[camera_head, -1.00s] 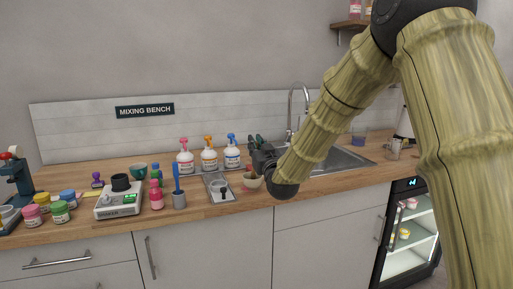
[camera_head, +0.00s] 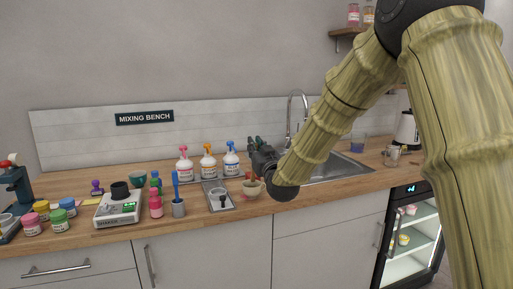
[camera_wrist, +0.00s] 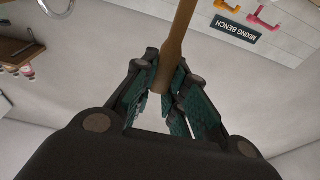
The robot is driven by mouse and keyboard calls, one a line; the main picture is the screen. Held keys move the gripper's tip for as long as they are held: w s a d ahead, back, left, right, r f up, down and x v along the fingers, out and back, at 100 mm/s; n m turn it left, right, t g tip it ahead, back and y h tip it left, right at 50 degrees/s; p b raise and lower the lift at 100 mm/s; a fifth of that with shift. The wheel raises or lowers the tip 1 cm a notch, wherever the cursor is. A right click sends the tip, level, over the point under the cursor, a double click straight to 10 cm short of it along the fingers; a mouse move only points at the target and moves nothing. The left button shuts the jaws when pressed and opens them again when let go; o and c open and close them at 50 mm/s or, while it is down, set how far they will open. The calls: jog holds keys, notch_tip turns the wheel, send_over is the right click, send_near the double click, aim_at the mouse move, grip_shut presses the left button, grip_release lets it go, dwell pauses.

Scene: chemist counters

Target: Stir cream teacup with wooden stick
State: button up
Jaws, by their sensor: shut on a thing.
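The cream teacup (camera_head: 256,190) stands on the wooden counter near its front edge, below my gripper (camera_head: 254,142). My gripper is shut on the wooden stick (camera_wrist: 180,30), which shows in the wrist view between the dark green finger pads of my gripper (camera_wrist: 162,84). The picture there is upside down, so the stick runs downward from the fingers. The stick's lower end is outside the wrist view. In the head view my gripper and wrist hide much of the stick, and I cannot tell whether its end is inside the cup.
The sink (camera_head: 340,167) lies behind my arm, right.

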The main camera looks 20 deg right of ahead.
jog(key=shift+r, duration=0.1)
jog(key=shift+r+p, duration=1.3)
jog(key=shift+r, duration=1.1)
